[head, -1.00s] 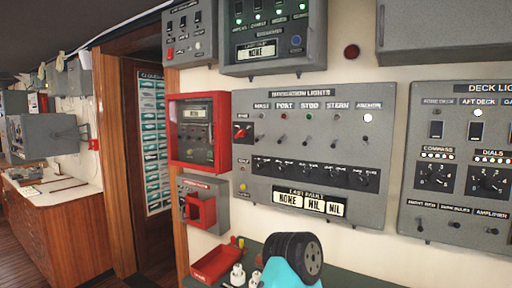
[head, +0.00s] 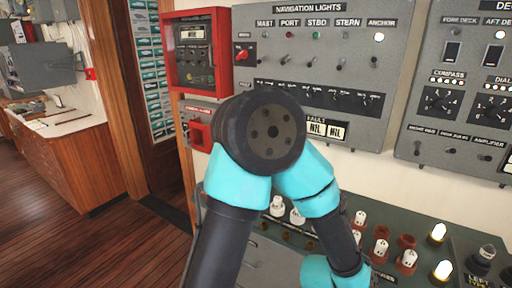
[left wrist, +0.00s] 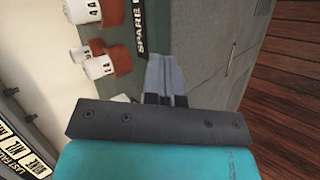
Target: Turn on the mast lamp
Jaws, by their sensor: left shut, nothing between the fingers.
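The grey navigation lights panel (head: 325,75) is on the wall in the head view. Its labels read MAST, PORT, STBD, STERN and ANCHOR. The mast switch (head: 262,60) is the leftmost toggle, under a dark mast indicator (head: 266,36). The anchor indicator (head: 378,37) glows white. My left arm stands in front of the panel's lower left and hides part of it. My left gripper (left wrist: 166,78) shows in the left wrist view, shut and empty, apart from the panel, over the console. In the head view I cannot make out its fingers. My right gripper is not in view.
A red-framed box (head: 198,52) is left of the panel, and the deck lights panel (head: 465,90) is right of it. The console below carries white-topped spare parts, also near the gripper in the left wrist view (left wrist: 98,66), and lit lamps (head: 438,232).

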